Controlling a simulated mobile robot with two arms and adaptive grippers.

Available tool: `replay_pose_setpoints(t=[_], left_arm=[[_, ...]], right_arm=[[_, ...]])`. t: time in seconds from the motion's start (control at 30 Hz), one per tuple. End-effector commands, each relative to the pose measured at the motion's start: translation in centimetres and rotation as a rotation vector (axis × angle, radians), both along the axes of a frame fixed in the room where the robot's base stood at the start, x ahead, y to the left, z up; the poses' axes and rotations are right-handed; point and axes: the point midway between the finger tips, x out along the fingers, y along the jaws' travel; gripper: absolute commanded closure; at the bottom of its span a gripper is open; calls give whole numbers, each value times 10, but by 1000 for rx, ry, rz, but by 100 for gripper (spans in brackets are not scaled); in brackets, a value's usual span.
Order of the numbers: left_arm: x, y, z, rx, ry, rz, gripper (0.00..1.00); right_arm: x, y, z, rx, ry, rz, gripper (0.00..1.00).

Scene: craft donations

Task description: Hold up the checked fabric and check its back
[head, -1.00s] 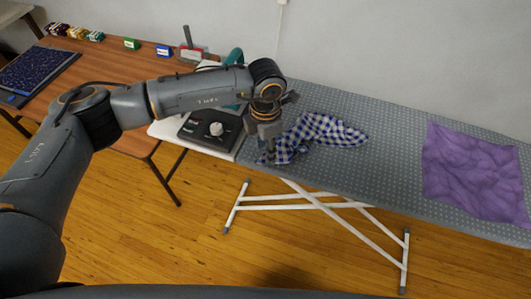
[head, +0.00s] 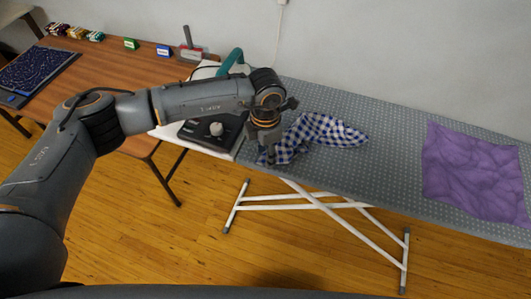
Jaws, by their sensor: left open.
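The blue-and-white checked fabric (head: 318,131) lies crumpled on the grey dotted ironing board (head: 390,140), near its left end. My left gripper (head: 270,158) points down at the fabric's left end, close to the board's front edge. It is open. The gripper and wrist cover part of the fabric's left end, and I cannot tell whether the fingers touch the cloth. The fabric's underside is hidden. My right gripper does not show.
A wrinkled purple cloth (head: 470,172) lies on the board's right part. A teal-handled iron (head: 231,61) and a dark device with a pale knob (head: 216,129) stand left of the fabric. A brown table (head: 120,68) holds small coloured boxes and a dark blue patterned cloth (head: 38,72).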

Motion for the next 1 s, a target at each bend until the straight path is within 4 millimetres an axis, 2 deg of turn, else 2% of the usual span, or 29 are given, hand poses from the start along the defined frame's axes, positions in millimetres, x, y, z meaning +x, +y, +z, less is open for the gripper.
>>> replay_pose_setpoints(t=[0.17,0.6,1.0], left_arm=[[0,0,-8,1,0,0,58],[0,0,-7,1,0,0,100],[0,0,-7,1,0,0,100]], right_arm=[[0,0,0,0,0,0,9],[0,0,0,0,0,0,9],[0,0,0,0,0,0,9]])
